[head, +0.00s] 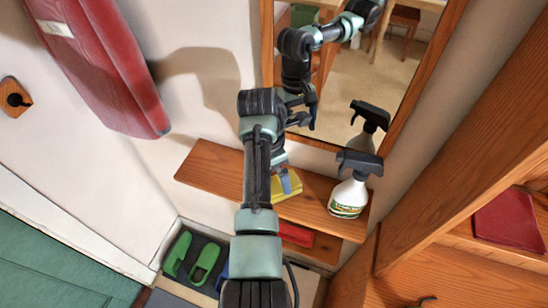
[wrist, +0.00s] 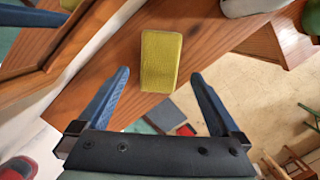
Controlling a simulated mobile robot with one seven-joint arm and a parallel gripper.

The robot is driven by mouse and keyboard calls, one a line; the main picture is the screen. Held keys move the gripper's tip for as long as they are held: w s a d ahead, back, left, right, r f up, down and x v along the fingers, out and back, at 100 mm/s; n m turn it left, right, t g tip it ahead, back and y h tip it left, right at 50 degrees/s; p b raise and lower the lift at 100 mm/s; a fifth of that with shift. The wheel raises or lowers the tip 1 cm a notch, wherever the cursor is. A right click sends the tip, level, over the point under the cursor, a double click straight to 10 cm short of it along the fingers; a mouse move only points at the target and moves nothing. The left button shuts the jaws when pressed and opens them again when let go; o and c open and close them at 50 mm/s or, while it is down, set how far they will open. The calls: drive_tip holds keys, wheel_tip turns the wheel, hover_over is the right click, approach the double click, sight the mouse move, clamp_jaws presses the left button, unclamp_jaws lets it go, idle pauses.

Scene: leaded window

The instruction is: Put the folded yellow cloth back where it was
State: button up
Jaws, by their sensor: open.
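The folded yellow cloth (head: 287,187) lies on the wooden shelf (head: 212,172) below the mirror, partly hidden by my arm in the head view. In the wrist view the yellow cloth (wrist: 161,61) lies flat on the shelf board, beyond my fingertips and roughly centred between them. My gripper (wrist: 160,75) is open and empty, its two blue fingers spread wide on either side. In the head view my gripper (head: 287,182) is mostly hidden behind my arm, close to the cloth.
A spray bottle (head: 349,190) stands on the shelf right of the cloth. The mirror (head: 365,75) hangs above, reflecting arm and bottle. A red item (head: 296,234) lies lower down. Green shoes (head: 204,262) sit at lower left. A red padded object (head: 105,65) hangs on the left wall.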

wheel_tip(320, 180, up, 8)
drive_tip(key=a+b, duration=0.1)
drive_tip(key=shift+s+f+b, duration=0.25)
drive_tip(key=shift+s+b, duration=0.05)
idle(0.3)
